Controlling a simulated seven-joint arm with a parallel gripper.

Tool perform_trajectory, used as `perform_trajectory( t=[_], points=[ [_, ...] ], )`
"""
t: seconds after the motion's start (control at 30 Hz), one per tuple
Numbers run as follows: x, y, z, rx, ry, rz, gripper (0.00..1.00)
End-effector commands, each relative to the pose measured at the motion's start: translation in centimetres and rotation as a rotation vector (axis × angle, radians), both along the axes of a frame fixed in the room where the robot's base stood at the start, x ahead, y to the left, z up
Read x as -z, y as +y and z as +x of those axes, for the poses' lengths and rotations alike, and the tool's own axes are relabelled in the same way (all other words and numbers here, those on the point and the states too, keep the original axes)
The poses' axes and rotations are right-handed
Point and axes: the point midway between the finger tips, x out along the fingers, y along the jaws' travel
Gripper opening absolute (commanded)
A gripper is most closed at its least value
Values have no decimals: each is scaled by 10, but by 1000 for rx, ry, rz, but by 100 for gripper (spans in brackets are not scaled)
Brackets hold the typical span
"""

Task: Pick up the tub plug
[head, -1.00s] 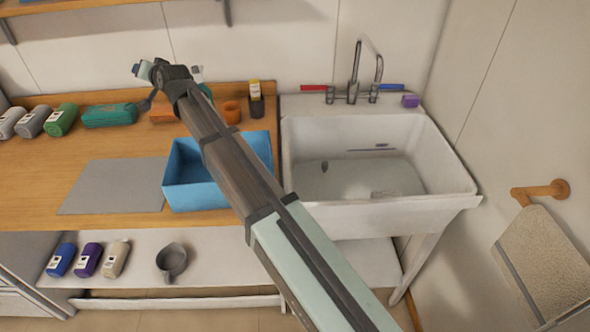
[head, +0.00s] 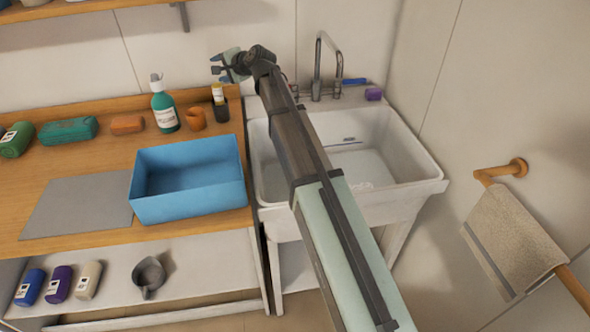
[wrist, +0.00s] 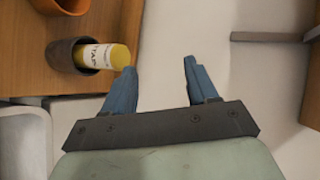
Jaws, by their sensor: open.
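I cannot make out a tub plug for certain in either view. The white sink (head: 420,165) stands right of the counter, and my arm hides part of its left side. A small pale shape (head: 361,186) shows on the basin floor, too unclear to name. My gripper (head: 222,66) is raised near the back wall, above the back right of the counter. In the wrist view my gripper (wrist: 160,68) has its two blue fingers apart with nothing between them. A yellow-capped tube (wrist: 112,55) in a dark cup (wrist: 65,55) lies just left of the left finger.
A blue bin (head: 190,210) stands at the counter's front right. A green pump bottle (head: 165,108) and an orange pot (head: 196,119) stand behind it. The tap (head: 318,70), a blue bar (head: 354,81) and a purple block (head: 373,94) are at the sink's back.

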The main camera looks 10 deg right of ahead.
Motion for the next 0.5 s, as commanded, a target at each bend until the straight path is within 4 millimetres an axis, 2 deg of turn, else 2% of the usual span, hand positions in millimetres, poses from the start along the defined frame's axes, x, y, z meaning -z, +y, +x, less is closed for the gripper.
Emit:
perform_trajectory(
  t=[0.17,0.5],
  points=[
    [12,-25,4,4,60,21,58],
    [77,-55,-10,25,301,-99,58]
  ],
)
